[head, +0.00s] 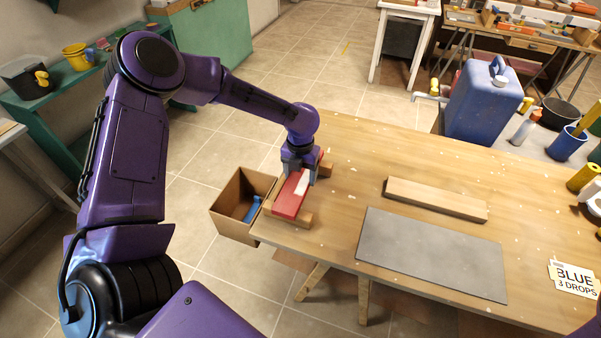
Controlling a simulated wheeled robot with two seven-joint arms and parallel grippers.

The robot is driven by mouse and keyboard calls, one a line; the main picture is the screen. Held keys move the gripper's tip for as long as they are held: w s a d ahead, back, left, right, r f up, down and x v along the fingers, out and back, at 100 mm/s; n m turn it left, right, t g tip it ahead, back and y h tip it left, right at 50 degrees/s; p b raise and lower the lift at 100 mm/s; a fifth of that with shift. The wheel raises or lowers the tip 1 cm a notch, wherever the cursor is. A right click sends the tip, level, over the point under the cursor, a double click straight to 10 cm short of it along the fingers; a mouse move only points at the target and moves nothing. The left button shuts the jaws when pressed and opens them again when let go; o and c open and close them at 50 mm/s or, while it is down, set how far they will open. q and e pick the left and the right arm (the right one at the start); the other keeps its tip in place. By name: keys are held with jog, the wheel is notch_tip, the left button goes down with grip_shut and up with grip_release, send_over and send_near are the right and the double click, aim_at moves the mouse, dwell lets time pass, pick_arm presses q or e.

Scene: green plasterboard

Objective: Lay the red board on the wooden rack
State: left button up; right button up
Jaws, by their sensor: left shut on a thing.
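The red board (287,205) has a pale patch on its top face. It lies at the left end of the wooden table, across the wooden rack (303,219), whose near bar shows under its near end. Part of the rack's far bar (326,168) shows beyond the gripper. My left gripper (300,176) points down and is shut on the red board near its far half. The gripper hides that part of the board. I cannot tell whether the board's full weight rests on the rack. My right gripper is not in view.
A cardboard box (229,213) with a blue thing inside is at the table's left edge. A grey sheet (430,254) and a wooden plank (436,199) lie to the right on the table. A card reading "BLUE 3 DROPS" (574,278) lies far right.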

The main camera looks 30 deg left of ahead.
pick_arm(q)
jog(key=shift+f, duration=0.4)
jog(key=o, duration=1.2)
jog(key=shift+o, duration=0.2)
jog(key=shift+r, duration=0.1)
notch_tip(320, 180, up, 10)
jog(key=b, duration=0.2)
jog(key=shift+r, duration=0.2)
